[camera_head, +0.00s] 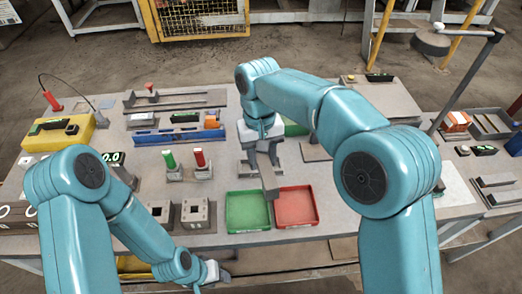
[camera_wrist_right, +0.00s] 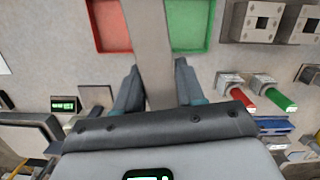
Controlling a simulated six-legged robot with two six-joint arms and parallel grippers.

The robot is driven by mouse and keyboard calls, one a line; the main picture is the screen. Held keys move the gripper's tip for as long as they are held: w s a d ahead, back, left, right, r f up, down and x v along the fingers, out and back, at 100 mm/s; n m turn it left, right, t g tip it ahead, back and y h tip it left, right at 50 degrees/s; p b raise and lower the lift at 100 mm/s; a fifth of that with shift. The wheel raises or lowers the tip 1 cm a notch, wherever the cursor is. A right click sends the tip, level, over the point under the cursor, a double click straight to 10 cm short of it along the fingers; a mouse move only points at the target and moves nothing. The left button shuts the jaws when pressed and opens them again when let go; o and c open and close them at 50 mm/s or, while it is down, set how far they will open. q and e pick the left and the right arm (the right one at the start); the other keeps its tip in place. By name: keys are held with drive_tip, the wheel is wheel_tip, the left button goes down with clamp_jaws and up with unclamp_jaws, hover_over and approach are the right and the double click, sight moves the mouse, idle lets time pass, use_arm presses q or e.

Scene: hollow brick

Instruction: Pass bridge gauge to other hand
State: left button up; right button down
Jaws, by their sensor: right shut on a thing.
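My right gripper (camera_head: 263,163) is over the middle of the table, pointing down, shut on a flat grey bar, which I take for the bridge gauge (camera_head: 269,184). The right wrist view shows the bar (camera_wrist_right: 149,42) between the two fingers (camera_wrist_right: 157,85), reaching out past their tips over the gap between the red and green trays. My left gripper (camera_head: 212,274) is low at the table's front edge, left of the trays and apart from the bar. It is small and partly hidden by its wrist, so its jaws are unclear.
A green tray (camera_head: 248,224) and a red tray (camera_head: 315,220) lie side by side at the front. Hollow blocks (camera_head: 196,228) stand left of them. Green and red handled plugs (camera_head: 199,158) stand behind those. A yellow case (camera_head: 40,143) is at the far left.

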drive_tip(key=s+d+f+n+t+h, duration=0.1)
drive_tip(key=s+d+f+n, duration=0.1)
drive_tip(key=f+n, duration=0.5)
drive_tip(key=d+n, duration=0.1)
drive_tip(key=n, duration=0.5)
drive_tip(key=shift+d+t, duration=0.2)
drive_tip(key=shift+t, duration=0.1)
drive_tip(key=shift+d+f, duration=0.1)
drive_tip(key=shift+f, duration=0.05)
drive_tip(key=s+d+r+m+g+y, duration=0.1)
drive_tip(key=d+m, duration=1.4)
drive_tip(key=shift+s+r+m+g, duration=0.25)
drive_tip(key=shift+r+m+g, duration=0.05)
drive_tip(key=shift+r+m, duration=0.1)
